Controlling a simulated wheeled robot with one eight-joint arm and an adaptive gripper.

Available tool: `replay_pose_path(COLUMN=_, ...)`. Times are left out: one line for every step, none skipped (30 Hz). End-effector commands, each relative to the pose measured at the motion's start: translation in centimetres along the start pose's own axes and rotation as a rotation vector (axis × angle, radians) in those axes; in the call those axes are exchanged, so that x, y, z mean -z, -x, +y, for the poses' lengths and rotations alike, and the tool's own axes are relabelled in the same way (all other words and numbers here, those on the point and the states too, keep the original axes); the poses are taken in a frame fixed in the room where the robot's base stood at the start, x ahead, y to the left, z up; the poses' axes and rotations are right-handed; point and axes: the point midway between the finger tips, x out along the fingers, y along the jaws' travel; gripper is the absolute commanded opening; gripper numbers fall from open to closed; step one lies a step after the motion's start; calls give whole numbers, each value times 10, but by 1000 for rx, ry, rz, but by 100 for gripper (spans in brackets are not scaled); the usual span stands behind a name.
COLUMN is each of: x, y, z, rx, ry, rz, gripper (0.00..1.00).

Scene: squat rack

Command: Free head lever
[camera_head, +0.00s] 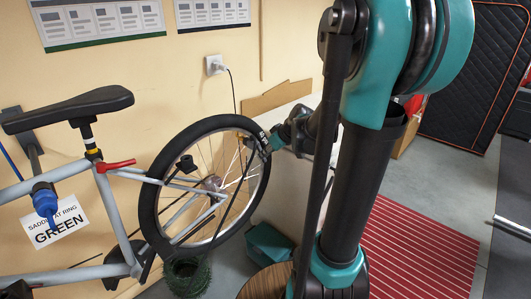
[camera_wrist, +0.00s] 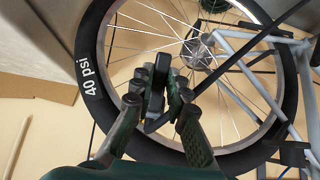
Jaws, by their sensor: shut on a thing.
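My gripper (camera_head: 276,140) is at the right side of the bicycle wheel (camera_head: 153,200), by the tyre and rim. In the wrist view my gripper (camera_wrist: 160,88) is shut, with its fingers on both sides of a narrow black part (camera_wrist: 161,72), which looks like the head lever. The part stands upright in the picture, in front of the spokes inside the rim. A thin black hose (camera_wrist: 205,88) runs from near the fingers up to the right. The fingers hide the lower part of the lever, and I cannot tell how it sits on the valve.
The tyre (camera_wrist: 90,80) reads "40 psi" and curves close around my gripper. The grey bicycle frame (camera_head: 120,225), with a black saddle (camera_head: 68,108) and a red lever (camera_head: 115,165), is on the left. A teal box (camera_head: 268,245) stands below the wheel. A red striped mat (camera_head: 425,255) lies right.

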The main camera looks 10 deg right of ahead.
Motion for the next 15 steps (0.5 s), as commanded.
replay_pose_path(x=-2, y=-2, z=1, rx=-2, ry=-4, rz=44, gripper=0)
replay_pose_path(x=-2, y=-3, z=1, rx=-3, ry=-5, rz=73, gripper=0)
replay_pose_path(x=-2, y=-4, z=1, rx=-2, ry=-4, rz=110, gripper=0)
replay_pose_path(x=-2, y=-5, z=1, rx=-2, ry=-3, rz=138, gripper=0)
replay_pose_path(x=-2, y=-6, z=1, rx=-3, ry=-4, rz=165, gripper=0)
replay_pose_path(x=-2, y=-8, z=1, rx=-2, ry=-4, rz=198, gripper=0)
replay_pose_path(x=-2, y=-9, z=1, rx=-2, ry=-3, rz=222, gripper=0)
replay_pose_path(x=-2, y=-10, z=1, rx=-2, ry=-3, rz=246, gripper=0)
replay_pose_path(x=-2, y=-10, z=1, rx=-2, ry=-3, rz=275, gripper=0)
replay_pose_path(x=-2, y=-11, z=1, rx=-2, ry=-3, rz=295, gripper=0)
replay_pose_path(x=-2, y=-12, z=1, rx=-1, ry=-3, rz=315, gripper=0)
replay_pose_path(x=-1, y=-13, z=1, rx=-1, ry=-3, rz=339, gripper=0)
replay_pose_path(x=-1, y=-14, z=1, rx=-1, ry=-2, rz=356, gripper=0)
replay_pose_path(x=-1, y=-14, z=1, rx=-1, ry=-2, rz=373, gripper=0)
replay_pose_path(x=-1, y=-15, z=1, rx=-1, ry=-2, rz=394, gripper=0)
